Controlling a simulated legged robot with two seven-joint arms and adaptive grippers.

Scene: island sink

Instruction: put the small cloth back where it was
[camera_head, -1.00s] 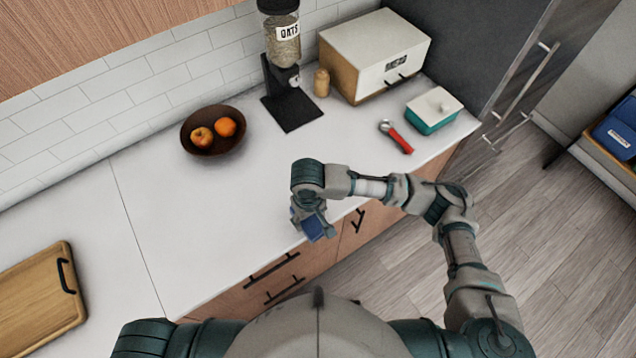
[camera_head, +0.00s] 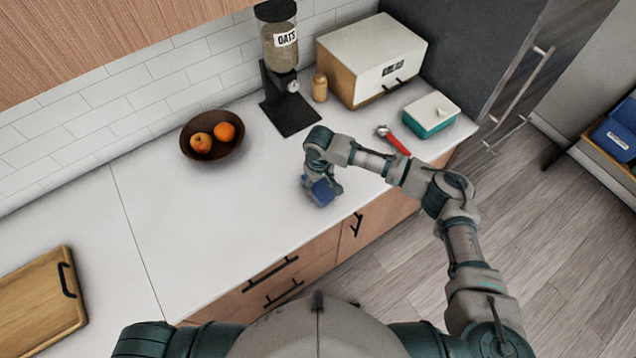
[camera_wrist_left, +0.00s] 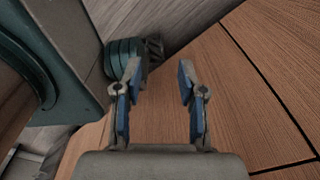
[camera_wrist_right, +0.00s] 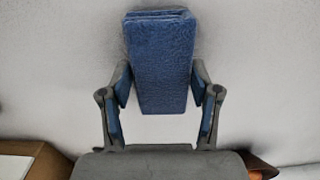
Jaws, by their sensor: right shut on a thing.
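The small cloth (camera_wrist_right: 160,62) is blue and folded. In the right wrist view it sits between the fingertips of my right gripper (camera_wrist_right: 160,92), which is shut on it. In the head view the blue cloth (camera_head: 321,191) shows at my right gripper (camera_head: 317,184), over the white counter near its front edge. I cannot tell whether the cloth touches the counter. My left gripper (camera_wrist_left: 158,85) is open and empty in the left wrist view, in front of wooden cabinet fronts.
The white counter (camera_head: 220,225) is mostly clear. A fruit bowl (camera_head: 195,152), an oats dispenser (camera_head: 280,55), a bread box (camera_head: 372,60), a teal dish (camera_head: 431,115) and a red-handled tool (camera_head: 397,143) stand on it. A cutting board (camera_head: 35,300) lies at left.

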